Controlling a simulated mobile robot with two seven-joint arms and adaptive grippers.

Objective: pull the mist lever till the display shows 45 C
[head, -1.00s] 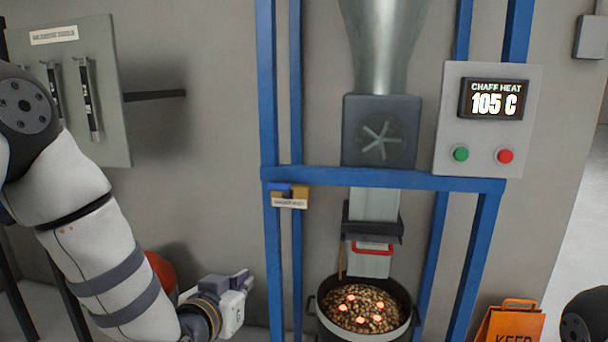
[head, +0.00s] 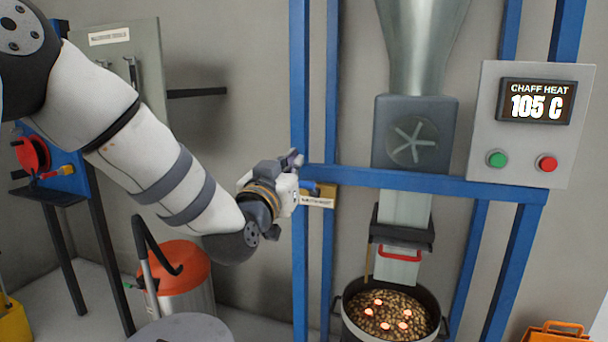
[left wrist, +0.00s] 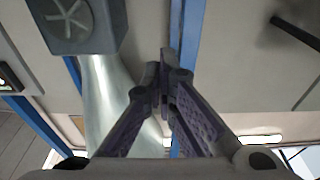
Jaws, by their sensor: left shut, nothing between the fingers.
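The display (head: 536,101) on the grey panel reads "CHAFF HEAT 105 C". A small brass-coloured fitting with a blue handle, seemingly the mist lever (head: 327,190), sits on the blue frame left of the fan housing, with a white label too small to read surely. My left gripper (head: 294,158) is shut and empty, just left of and slightly above the lever, partly in front of the blue post. Contact with the lever cannot be told. In the left wrist view the closed fingers (left wrist: 165,80) point up past the blue post; the lever does not show there. My right gripper is out of view.
A pot (head: 388,312) of beans with glowing embers stands under the chute. The panel has a green button (head: 497,159) and a red button (head: 546,163). A blue crossbar (head: 430,181) spans the frame. An orange-topped drum vacuum (head: 180,270) stands below my left arm.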

